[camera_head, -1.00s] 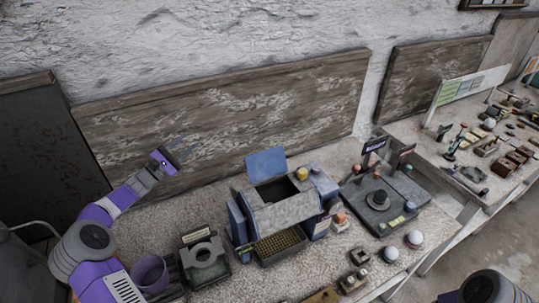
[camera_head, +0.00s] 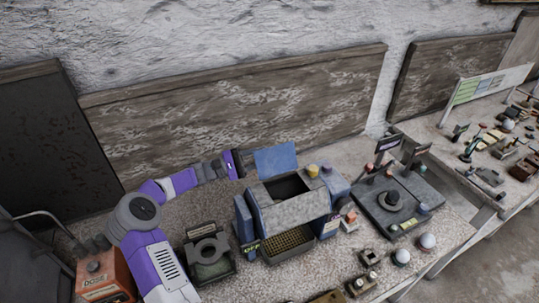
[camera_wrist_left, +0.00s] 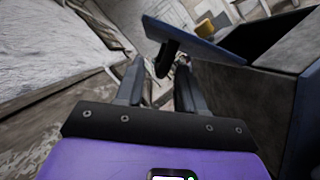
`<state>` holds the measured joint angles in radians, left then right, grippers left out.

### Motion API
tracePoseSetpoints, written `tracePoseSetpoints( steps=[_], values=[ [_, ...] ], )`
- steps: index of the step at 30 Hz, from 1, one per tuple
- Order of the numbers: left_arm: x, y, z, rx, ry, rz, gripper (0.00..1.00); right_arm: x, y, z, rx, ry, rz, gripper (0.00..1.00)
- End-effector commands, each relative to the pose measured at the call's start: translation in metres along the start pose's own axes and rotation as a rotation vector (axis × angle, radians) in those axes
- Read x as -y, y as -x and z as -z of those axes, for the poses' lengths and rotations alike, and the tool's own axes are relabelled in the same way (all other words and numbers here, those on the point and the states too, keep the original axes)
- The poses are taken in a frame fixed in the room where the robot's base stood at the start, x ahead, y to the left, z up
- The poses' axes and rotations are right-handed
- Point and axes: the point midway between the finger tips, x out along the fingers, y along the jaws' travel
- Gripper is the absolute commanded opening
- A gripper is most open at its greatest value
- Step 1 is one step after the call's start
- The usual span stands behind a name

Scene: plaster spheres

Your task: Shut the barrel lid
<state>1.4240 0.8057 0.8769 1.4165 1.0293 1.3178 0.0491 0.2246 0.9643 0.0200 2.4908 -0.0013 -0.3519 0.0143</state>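The barrel machine (camera_head: 290,210) is a grey-blue box on the bench with a dark opening on top. Its blue lid (camera_head: 275,159) stands raised at the back of the opening. My left gripper (camera_head: 241,161) is just left of the lid. In the left wrist view, the gripper (camera_wrist_left: 160,78) is open, with its two dark fingers apart. The lid (camera_wrist_left: 205,40) lies beyond and to the right there, and a dark curved piece by it shows between the fingertips; I cannot tell whether they touch. My right gripper is out of view.
A dark fixture with a ring (camera_head: 208,255) stands left of the machine, and an orange box (camera_head: 105,279) at the far left. A dark plate with a round knob (camera_head: 392,203) is to the right. White spheres (camera_head: 427,241) lie near the front edge. A stone wall rises behind.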

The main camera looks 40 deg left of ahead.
Motion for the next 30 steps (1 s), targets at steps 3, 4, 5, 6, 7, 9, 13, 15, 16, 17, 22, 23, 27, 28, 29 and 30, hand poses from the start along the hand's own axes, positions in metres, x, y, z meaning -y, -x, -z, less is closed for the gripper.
tracePoseSetpoints(
  steps=[3,4,5,6,7,9,13,15,16,17,22,23,27,28,29,30],
  values=[
    [0.0,-0.017,0.0,0.0,0.001,0.0,0.38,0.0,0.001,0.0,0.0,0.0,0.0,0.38],
    [0.0,-0.019,0.0,0.0,0.001,0.0,0.38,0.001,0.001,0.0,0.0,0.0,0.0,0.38],
    [0.0,-0.022,0.0,0.0,0.001,0.0,0.38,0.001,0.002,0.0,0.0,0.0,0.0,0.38],
    [0.0,-0.024,0.0,-0.001,0.001,0.0,0.38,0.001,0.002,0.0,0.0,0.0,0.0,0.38],
    [0.0,-0.025,0.001,-0.002,0.001,0.0,0.38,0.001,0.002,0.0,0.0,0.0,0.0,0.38],
    [0.0,-0.028,0.001,-0.002,0.001,-0.001,0.38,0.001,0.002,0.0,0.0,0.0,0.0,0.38],
    [0.0,-0.028,0.001,-0.003,0.001,-0.001,0.38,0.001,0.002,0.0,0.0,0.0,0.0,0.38],
    [0.0,-0.028,0.001,-0.003,0.001,-0.001,0.38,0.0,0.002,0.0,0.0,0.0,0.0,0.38],
    [0.0,-0.028,0.001,-0.002,0.001,-0.001,0.38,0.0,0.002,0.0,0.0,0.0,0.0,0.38],
    [0.0,-0.028,0.001,-0.003,0.001,-0.001,0.34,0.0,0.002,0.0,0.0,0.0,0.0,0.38],
    [0.0,-0.028,0.001,-0.003,0.001,-0.001,0.07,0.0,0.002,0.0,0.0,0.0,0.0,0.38],
    [0.0,-0.028,0.001,-0.003,0.001,-0.002,0.03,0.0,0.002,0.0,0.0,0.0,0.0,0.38],
    [0.0,-0.028,0.001,-0.003,0.0,-0.002,0.0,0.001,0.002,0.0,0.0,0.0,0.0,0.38],
    [0.0,-0.028,0.001,-0.003,0.0,-0.002,0.0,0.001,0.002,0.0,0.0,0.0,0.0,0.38],
    [0.0,-0.028,0.001,-0.003,0.0,-0.002,0.0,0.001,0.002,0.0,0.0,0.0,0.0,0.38],
    [-0.001,-0.028,0.001,-0.003,0.0,-0.002,0.0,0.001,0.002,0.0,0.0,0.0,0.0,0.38]
  ],
)
